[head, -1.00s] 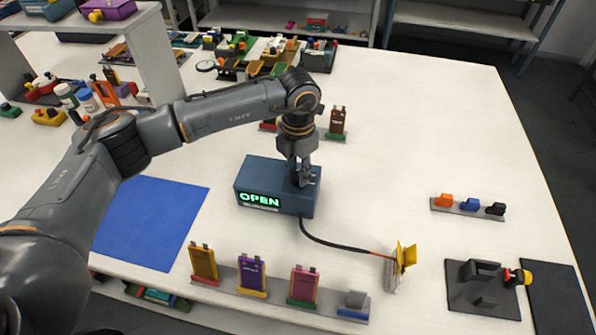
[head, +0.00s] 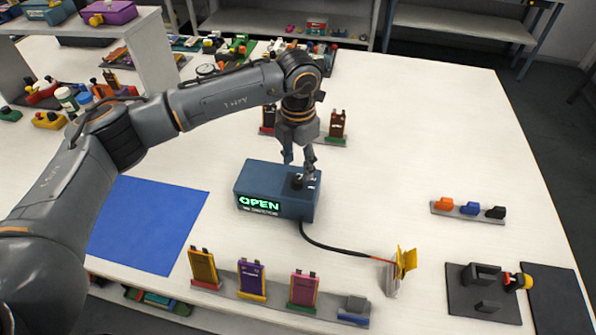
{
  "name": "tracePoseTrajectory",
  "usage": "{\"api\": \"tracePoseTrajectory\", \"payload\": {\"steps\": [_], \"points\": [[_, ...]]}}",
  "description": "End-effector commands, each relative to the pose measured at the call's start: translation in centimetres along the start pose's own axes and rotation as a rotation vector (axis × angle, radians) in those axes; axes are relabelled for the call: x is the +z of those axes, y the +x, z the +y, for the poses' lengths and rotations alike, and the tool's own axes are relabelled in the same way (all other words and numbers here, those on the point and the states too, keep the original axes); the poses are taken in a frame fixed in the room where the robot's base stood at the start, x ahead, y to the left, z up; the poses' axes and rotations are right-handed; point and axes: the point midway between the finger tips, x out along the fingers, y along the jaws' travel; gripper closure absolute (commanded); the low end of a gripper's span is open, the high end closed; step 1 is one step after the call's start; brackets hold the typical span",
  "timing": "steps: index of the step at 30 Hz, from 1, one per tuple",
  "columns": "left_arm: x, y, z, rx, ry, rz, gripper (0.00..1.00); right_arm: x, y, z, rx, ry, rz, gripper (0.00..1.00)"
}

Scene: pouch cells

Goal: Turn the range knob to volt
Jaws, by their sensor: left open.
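The blue meter box (head: 306,207) stands on the white table with a lit green "OPEN" display (head: 260,203) on its front. A small dark range knob (head: 298,181) sits on its top near the right end, with small pale marks beside it too small to read. My left gripper (head: 298,163) points down just above the knob, fingers spread apart and nothing between them. A dark cable (head: 330,243) runs from the box to a yellow clip fixture (head: 404,262). My right gripper does not show.
Several pouch cells (head: 250,279) stand in a rack along the front. Two more cells (head: 337,124) stand behind the box. A blue mat (head: 150,220) lies left, colored clips (head: 470,208) and a black fixture (head: 483,290) right. The table right of the box is mostly clear.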

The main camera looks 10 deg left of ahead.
Motion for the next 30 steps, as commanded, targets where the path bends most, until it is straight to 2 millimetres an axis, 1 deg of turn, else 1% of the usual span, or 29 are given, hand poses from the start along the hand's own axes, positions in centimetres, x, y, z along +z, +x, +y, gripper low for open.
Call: {"api": "tracePoseTrajectory", "payload": {"steps": [1,6,9,12,16,28,30], "points": [[0.1,-1.3,0.0,0.001,0.001,-0.004,0.49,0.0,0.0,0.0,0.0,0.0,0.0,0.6],[0.1,-4.7,0.0,0.001,0.002,-0.003,0.49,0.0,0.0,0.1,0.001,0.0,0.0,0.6],[0.1,-6.2,0.0,0.0,0.002,-0.003,0.49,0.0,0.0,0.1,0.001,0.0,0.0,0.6],[0.0,-7.1,0.0,0.0,0.002,-0.001,0.49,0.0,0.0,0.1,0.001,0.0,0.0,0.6],[0.0,-7.6,0.0,0.0,0.002,0.0,0.49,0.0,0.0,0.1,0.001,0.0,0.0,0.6],[0.0,-7.6,0.0,-0.001,0.002,0.0,0.49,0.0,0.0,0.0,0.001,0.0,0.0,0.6],[0.0,-7.9,0.0,-0.001,0.002,0.0,0.49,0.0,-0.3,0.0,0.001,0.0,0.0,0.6]]}}
